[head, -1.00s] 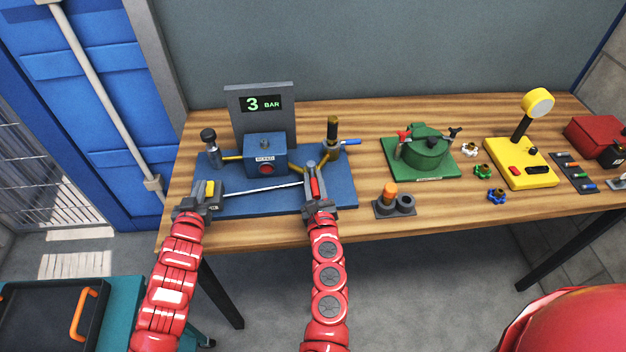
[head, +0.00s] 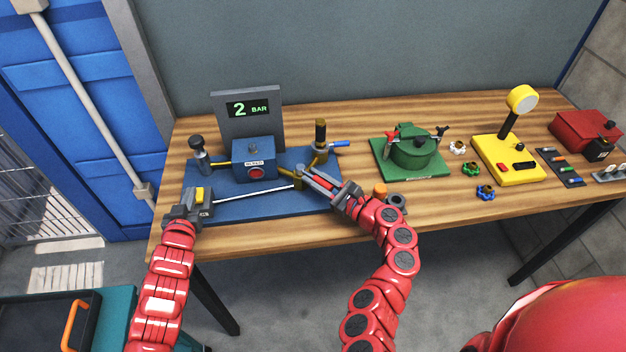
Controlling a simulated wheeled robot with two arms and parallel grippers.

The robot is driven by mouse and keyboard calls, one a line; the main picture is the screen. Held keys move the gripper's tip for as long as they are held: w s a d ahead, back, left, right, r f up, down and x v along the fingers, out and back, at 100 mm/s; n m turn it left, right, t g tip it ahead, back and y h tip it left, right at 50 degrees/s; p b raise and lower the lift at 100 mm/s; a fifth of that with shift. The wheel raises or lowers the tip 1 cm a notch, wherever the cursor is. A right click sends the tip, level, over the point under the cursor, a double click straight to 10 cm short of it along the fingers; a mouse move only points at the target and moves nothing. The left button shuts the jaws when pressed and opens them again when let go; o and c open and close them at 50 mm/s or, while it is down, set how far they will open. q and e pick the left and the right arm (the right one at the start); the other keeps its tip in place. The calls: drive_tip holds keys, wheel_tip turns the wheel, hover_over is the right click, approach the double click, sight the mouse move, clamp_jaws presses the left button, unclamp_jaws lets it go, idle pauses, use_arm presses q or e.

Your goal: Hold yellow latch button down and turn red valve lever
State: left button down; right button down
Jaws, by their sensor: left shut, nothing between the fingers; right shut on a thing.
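The blue valve rig (head: 236,208) lies on the bench. The yellow latch button (head: 201,194) sits on a dark block at the rig's front left corner. My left gripper (head: 190,203) is shut and empty right at this block; whether its tips press the button down I cannot tell. The red valve lever (head: 320,183) stands right of centre on the rig and points toward the lower right. My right gripper (head: 314,180) is shut on the lever, and its fingers hide part of it. A thin pale rod (head: 253,194) runs between the latch block and the valve.
A display (head: 249,108) on the rig reads 2 BAR. A blue box (head: 254,163) with a red round part stands mid-rig. Right of it are an orange-topped fitting (head: 380,189), a green pot (head: 413,150), several small valve knobs and a yellow gauge unit (head: 507,168).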

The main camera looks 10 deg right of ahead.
drive_tip(key=shift+w+d+n+g+y, duration=0.15)
drive_tip(key=shift+n+g+y, duration=0.25)
drive_tip(key=c, duration=0.7)
unclamp_jaws()
drive_tip(key=v, duration=1.2)
drive_tip(key=shift+d, duration=0.1)
